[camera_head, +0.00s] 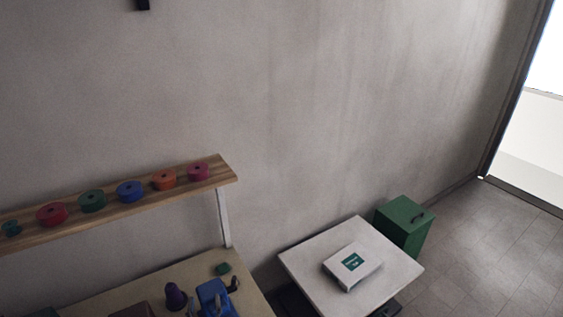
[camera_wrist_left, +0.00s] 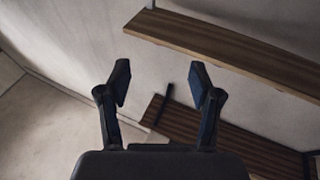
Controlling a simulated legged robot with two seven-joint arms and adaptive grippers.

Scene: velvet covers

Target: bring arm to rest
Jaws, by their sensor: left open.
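My left gripper (camera_wrist_left: 160,78) shows in the left wrist view, its two dark fingers spread apart with nothing between them. It is open and empty. Behind it are a plain wall, a brown wooden shelf (camera_wrist_left: 235,52) at the upper right and a darker wooden surface (camera_wrist_left: 240,145) below. No contact between the fingers and these shows. I cannot make out my left gripper in the head view. My right gripper is in neither view.
In the head view a wooden shelf (camera_head: 120,195) carries several coloured rolls. Below it, a workbench (camera_head: 225,288) holds a blue item (camera_head: 215,297) and a purple item (camera_head: 175,297). A small table (camera_head: 310,262) bears a white box (camera_head: 352,266). A green box (camera_head: 403,226) stands behind; floor is clear at right.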

